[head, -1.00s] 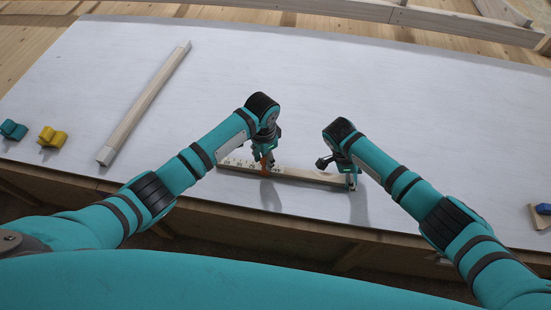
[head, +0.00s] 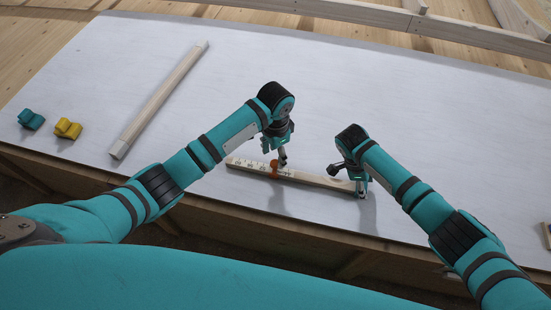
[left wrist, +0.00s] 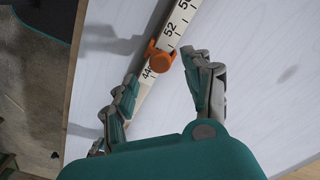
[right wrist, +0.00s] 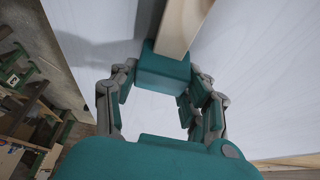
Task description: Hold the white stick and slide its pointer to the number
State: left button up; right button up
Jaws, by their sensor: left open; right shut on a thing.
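The pale stick (head: 320,180) with a number scale lies near the table's front edge. Its orange pointer (head: 275,170) sits around it, towards the left part. In the left wrist view the pointer (left wrist: 160,57) lies between the numbers 52 and 44; its exact reading is unclear. My left gripper (head: 282,160) is open beside the pointer. Its fingers (left wrist: 163,68) are spread either side of the stick, with gaps to the pointer. My right gripper (head: 361,186) is shut on the stick's right end. A teal block (right wrist: 164,70) on that end shows between its fingers.
A long pale bar (head: 160,100) lies at the left of the white tabletop (head: 400,110). A teal block (head: 30,119) and a yellow block (head: 67,128) lie at the far left. The tabletop behind the stick is clear.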

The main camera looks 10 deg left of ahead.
aim_at(275, 163)
pick_arm(q)
notch_tip(275, 163, up, 8)
dwell(0.5)
pick_arm(e)
jog(key=o, duration=1.4)
